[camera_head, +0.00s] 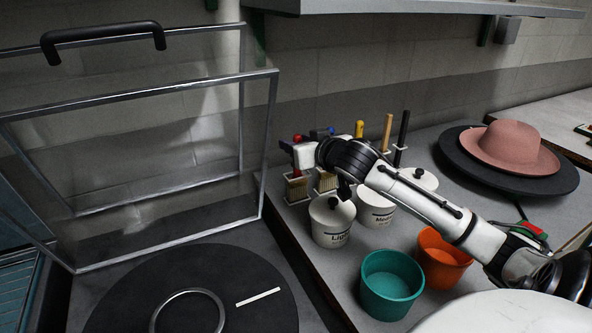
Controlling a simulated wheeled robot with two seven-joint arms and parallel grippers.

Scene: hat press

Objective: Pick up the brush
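Several brushes stand in white holders at the back of the grey counter. One at the left end has a red handle tip and pale bristles (297,187). Beside it is another brush with pale bristles (326,181). Farther right stand a yellow handle (359,128), a wooden handle (387,132) and a black handle (403,129). My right gripper (287,148) reaches in from the right, over the lidded pots, to the leftmost brushes. Its fingers are small and partly merge with the handles, so I cannot tell whether they grip one. My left gripper is not in view.
White lidded pots (331,228) stand below my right arm. A teal bucket (391,284) and an orange bucket (443,261) are in front. A pink hat (512,147) lies on a dark disc at right. A framed clear guard (150,90) stands at left.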

